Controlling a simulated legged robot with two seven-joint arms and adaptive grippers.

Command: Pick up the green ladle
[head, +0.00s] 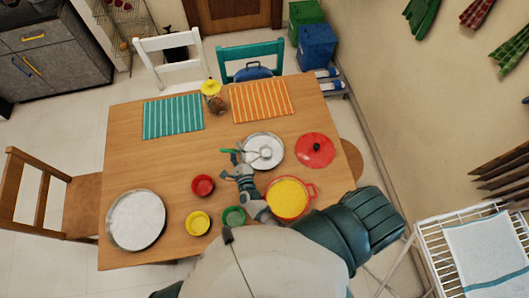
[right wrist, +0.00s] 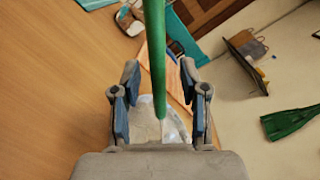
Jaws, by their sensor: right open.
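The green ladle has a green handle (head: 229,150) that sticks out to the left of a silver metal plate (head: 275,138). Its metal end lies on the plate. My right gripper (head: 236,161) is open just beside the plate, close to the ladle. In the right wrist view the green handle (right wrist: 155,55) runs upright in the picture between the two open fingers (right wrist: 160,100), and a gap shows on each side. Whether a finger touches the handle cannot be told. My left gripper is not in view.
On the wooden table are a red pot with yellow contents (head: 287,196), a red lid (head: 315,150), and red (head: 203,185), yellow (head: 198,222) and green (head: 234,217) bowls. A large pan (head: 136,219) sits at left. A yellow-topped jar (head: 214,95) stands behind.

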